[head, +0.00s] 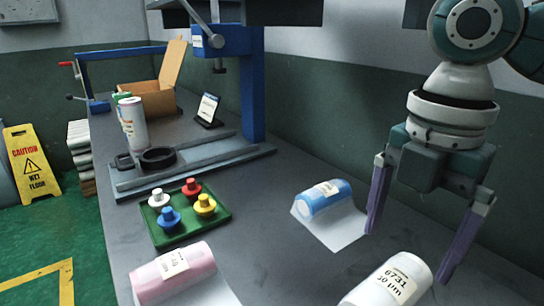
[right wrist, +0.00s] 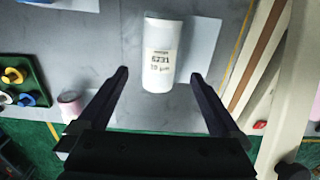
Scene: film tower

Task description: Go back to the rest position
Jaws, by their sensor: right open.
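My right gripper (head: 416,238) is open and empty in the head view, held above the right side of the table. Its purple-grey fingers point down, apart, with the white film roll (head: 392,282) below and near them. In the right wrist view the white roll (right wrist: 160,62), labelled 6731, shows beyond the open fingertips (right wrist: 160,76), touching neither. A blue film roll (head: 326,198) lies on its sheet to the left of the gripper. A pink film roll (head: 174,274) lies at the table's front left. My left gripper is not in view.
A green tray (head: 186,240) holds several coloured knobbed pieces. Behind it stand a blue press frame (head: 252,90), a black ring (head: 158,158), a white can (head: 133,126), a small display (head: 208,108) and a cardboard box (head: 152,98). A caution sign (head: 30,165) stands on the floor at left.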

